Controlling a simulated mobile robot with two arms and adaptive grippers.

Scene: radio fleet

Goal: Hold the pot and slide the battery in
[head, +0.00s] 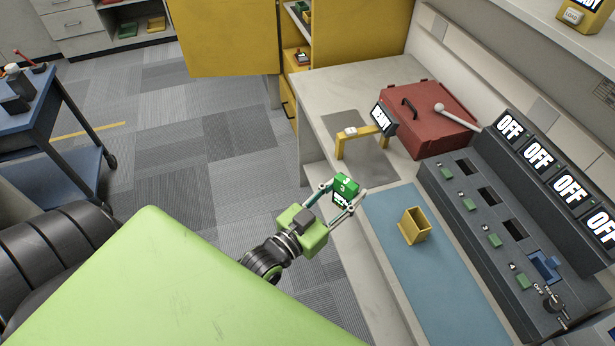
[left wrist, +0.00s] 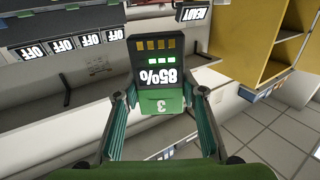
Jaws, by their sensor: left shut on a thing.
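My left gripper (head: 343,192) is shut on a green and black battery (head: 346,185) marked 3. In the left wrist view the battery (left wrist: 158,72) shows an 85% readout, upside down in the picture, and sits between both fingers. The gripper holds it in the air beside the bench's near edge. A small yellow open-topped pot (head: 414,226) stands on the blue mat (head: 400,275), to the right of the gripper and apart from it. Its open top shows no battery. My right gripper is not in view.
A dark charger rack (head: 480,215) with several slots and OFF displays stands along the right; one slot holds a blue piece (head: 545,266). A yellow stand (head: 362,135) with a display and a red case (head: 430,118) stand behind. The mat around the pot is clear.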

